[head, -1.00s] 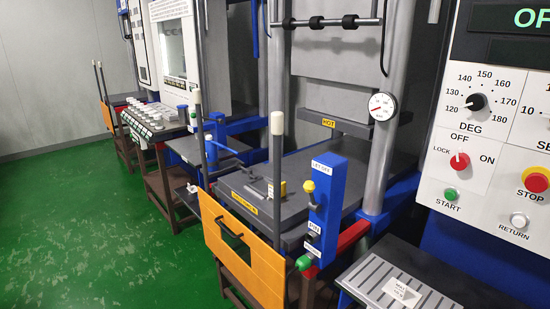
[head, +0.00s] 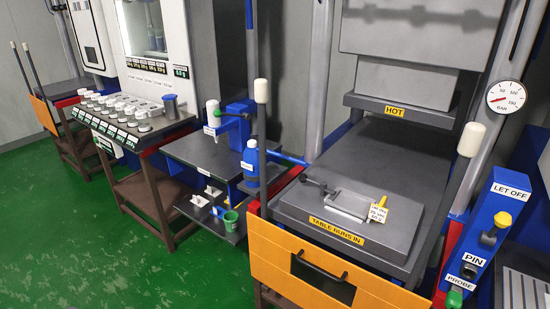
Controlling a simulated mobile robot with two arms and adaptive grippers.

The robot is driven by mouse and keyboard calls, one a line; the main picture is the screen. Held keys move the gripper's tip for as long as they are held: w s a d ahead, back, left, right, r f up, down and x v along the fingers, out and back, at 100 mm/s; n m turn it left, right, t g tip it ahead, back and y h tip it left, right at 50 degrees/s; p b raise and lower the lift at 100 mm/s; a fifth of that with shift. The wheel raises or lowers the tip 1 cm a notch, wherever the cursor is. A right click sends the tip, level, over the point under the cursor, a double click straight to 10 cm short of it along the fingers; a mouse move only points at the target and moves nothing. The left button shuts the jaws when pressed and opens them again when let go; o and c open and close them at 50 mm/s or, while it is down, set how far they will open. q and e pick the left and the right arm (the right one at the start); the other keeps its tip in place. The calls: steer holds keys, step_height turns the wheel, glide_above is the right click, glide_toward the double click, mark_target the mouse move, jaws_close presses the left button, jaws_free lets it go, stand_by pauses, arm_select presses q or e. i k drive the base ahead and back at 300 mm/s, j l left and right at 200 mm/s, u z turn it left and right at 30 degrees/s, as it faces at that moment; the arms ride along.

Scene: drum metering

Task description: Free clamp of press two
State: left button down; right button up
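A press stands at the right of the head view, with a grey upper block over a grey table (head: 405,160). On its front lies a grey plate (head: 295,203) with a small light-grey block (head: 348,204) and a dark clamp-like lever (head: 314,185) at the block's left. A small printed tag (head: 379,211) stands at its right. An orange guard (head: 285,268) with a black handle is in front of the table. Another orange guard (head: 43,115) shows at the far left. No number marks which press is two. Neither of my grippers is in view.
A blue LET OFF post (head: 490,235) with a yellow knob stands at the right, below a pressure gauge (head: 506,97). A grey side table (head: 205,155) with a blue bottle (head: 251,158) stands left of the press. The green floor (head: 90,220) is clear at the front left.

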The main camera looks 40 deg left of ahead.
mark_target(302, 178)
steer(key=j, duration=0.65)
steer(key=k+j, duration=0.15)
steer(key=j, duration=1.15)
steer(key=k, duration=0.05)
